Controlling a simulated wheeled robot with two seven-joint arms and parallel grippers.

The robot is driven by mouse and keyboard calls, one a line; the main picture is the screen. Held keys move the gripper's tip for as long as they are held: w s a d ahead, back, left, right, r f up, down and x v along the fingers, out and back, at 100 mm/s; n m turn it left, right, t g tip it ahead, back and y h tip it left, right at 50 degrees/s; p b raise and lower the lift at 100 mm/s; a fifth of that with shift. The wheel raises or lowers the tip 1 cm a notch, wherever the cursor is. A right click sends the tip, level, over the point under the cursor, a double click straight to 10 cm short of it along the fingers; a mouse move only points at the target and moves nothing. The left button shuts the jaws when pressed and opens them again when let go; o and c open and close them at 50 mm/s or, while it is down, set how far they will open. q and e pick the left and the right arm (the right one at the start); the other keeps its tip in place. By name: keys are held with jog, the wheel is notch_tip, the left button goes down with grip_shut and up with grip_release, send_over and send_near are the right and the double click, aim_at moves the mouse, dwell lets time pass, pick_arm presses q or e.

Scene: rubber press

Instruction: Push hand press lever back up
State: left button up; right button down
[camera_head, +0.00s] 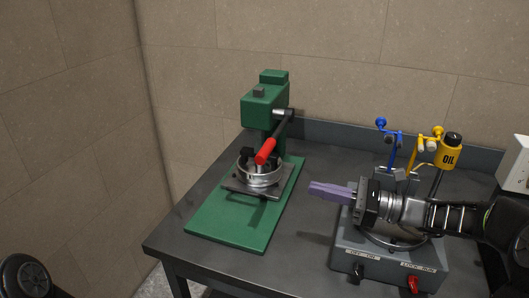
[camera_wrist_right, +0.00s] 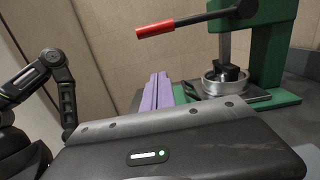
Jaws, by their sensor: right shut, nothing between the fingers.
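The green hand press (camera_head: 265,105) stands upright on its green base plate near the table's back left. Its lever has a red handle (camera_head: 265,151) that slopes down toward the front, above a round metal die (camera_head: 260,174). In the right wrist view the red handle (camera_wrist_right: 155,29) points left and slightly down, with the die (camera_wrist_right: 222,86) below it on the right. My right gripper (camera_head: 312,188) has purple fingers, shut and empty. It is to the right of the press and lower than the handle, apart from both. My left gripper is not in view.
A grey control box (camera_head: 385,262) with switches stands under my right arm. Blue (camera_head: 386,140) and yellow (camera_head: 416,155) levers and a yellow oil can (camera_head: 449,152) stand behind it. A wall rises behind the table. Bare tabletop lies between press and box.

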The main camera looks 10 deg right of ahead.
jog(key=w+a+r+p, duration=0.2)
jog(key=w+a+r, duration=0.2)
jog(key=a, duration=0.5)
jog(key=shift+w+r+p, duration=0.3)
jog(key=shift+w+p, duration=0.1)
jog(key=shift+w, duration=0.3)
jog(key=shift+a, duration=0.1)
